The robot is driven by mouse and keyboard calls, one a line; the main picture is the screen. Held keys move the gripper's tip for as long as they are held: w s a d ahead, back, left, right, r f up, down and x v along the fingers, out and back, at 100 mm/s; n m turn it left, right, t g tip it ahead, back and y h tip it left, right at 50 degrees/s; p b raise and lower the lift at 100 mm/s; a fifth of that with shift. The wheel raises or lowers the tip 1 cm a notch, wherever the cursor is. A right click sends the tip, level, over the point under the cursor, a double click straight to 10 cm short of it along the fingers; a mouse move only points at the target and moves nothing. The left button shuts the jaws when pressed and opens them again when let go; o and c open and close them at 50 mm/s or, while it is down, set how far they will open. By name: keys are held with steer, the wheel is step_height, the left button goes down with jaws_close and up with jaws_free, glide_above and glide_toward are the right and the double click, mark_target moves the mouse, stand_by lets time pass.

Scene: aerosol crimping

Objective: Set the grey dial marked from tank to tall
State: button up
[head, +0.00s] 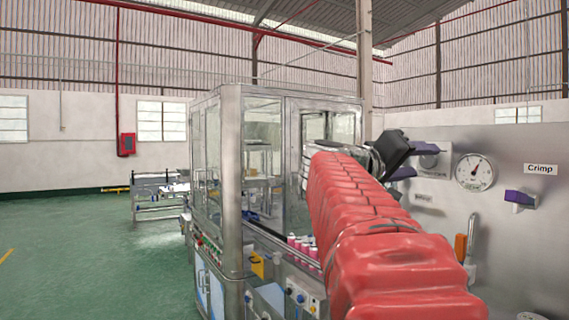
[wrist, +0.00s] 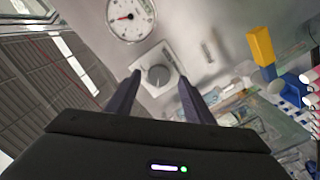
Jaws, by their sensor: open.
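A round grey dial (wrist: 156,75) sits on a pale square plate on the steel panel in the wrist view. Its markings are too small to read there. My gripper (wrist: 160,82) is open, with one dark finger to each side of the dial in the picture. I cannot tell how far the fingertips are from the panel. In the head view my gripper (head: 397,152) is at the upper left of the panel. A round dial (head: 428,161) shows partly behind it, and its label is too small to read.
A white gauge (head: 474,172) is right of the dial. A glass-walled machine (head: 237,165) stands left, with pink cans (head: 303,246). A yellow part (wrist: 262,45) shows in the wrist view.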

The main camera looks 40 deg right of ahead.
steer(key=w+a, duration=0.2)
steer(key=a, duration=1)
steer(key=shift+d, duration=0.1)
stand_by(0.6)
steer(key=w+a+f+n+t+y, duration=0.2)
steer(key=w+a+f+y, duration=0.1)
steer(key=f, duration=0.6)
steer(key=w+a+f+n+t+y, duration=0.2)
steer(key=a+f+n+y, duration=0.15)
steer(key=f, duration=0.55)
steer(key=w+a+f+n+t+y, duration=0.2)
steer(key=w+a+f, duration=0.1)
steer(key=f, duration=0.6)
steer(key=s+a+f+n+y, duration=0.1)
steer(key=s+a+f+y, duration=0.1)
steer(key=a+f, duration=0.4)
steer(key=s+a+f+n+t+y, duration=0.1)
steer(key=a+f+y, duration=0.3)
steer(key=a, duration=0.8)
steer(key=s+a+f+n+t+y, duration=0.1)
steer(key=s+a+f+y, duration=0.2)
steer(key=a+f, duration=0.5)
steer(key=shift+a, duration=0.55)
